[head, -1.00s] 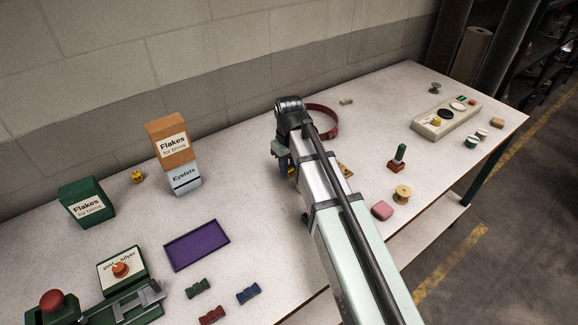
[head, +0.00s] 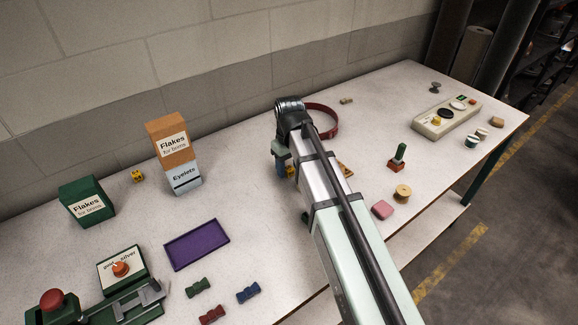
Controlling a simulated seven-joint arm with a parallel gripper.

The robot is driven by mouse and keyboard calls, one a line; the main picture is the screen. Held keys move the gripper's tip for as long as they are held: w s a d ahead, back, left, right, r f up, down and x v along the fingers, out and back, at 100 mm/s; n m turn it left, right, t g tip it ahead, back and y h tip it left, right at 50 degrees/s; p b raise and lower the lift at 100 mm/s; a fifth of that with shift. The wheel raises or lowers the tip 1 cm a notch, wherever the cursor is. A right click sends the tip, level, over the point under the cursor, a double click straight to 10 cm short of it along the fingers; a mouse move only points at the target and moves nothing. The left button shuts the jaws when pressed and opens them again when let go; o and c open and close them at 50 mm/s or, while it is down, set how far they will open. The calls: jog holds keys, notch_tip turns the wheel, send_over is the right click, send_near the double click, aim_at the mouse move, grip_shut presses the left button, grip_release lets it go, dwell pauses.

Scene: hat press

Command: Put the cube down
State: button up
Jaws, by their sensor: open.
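My gripper (head: 282,168) is open in the head view, pointing down at the middle of the table, largely hidden by my own arm. A small yellow-orange thing (head: 291,172), perhaps the cube, shows right beside the fingers. It is mostly covered by the arm, so I cannot tell whether it touches the fingers or the table. Another small yellow cube with dark marks (head: 137,176) sits on the table at the left, between the green box and the stacked boxes.
Orange box (head: 167,138) stands on the Eyelets box (head: 184,178), left of my gripper. A purple tray (head: 197,244) lies in front. A red ring (head: 327,121) lies behind the arm.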

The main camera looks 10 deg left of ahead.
aim_at(289, 168)
notch_tip(289, 168, up, 12)
jog(key=shift+f, duration=0.2)
jog(key=shift+o, duration=0.5)
jog(key=shift+r, duration=0.25)
jog(key=shift+d, duration=0.1)
jog(key=shift+m, duration=0.4)
jog(key=s+d, duration=0.1)
jog(key=d, duration=0.1)
jog(key=s+d, duration=0.2)
jog(key=d, duration=0.1)
jog(key=shift+s+d, duration=0.35)
jog(key=shift+w+a+f+n+t+y, duration=0.15)
jog(key=shift+w+a+f+t+y, duration=0.6)
jog(key=shift+f, duration=1.35)
jog(key=shift+w+a+f+n+t+y, duration=0.1)
jog(key=shift+w+a+f+t+y, duration=0.25)
jog(key=shift+a+f, duration=1.25)
jog(key=shift+w+a+f+n+t+y, duration=0.15)
jog(key=shift+w+a+f+t+y, duration=0.35)
jog(key=shift+f, duration=2.05)
jog(key=shift+w+d, duration=0.1)
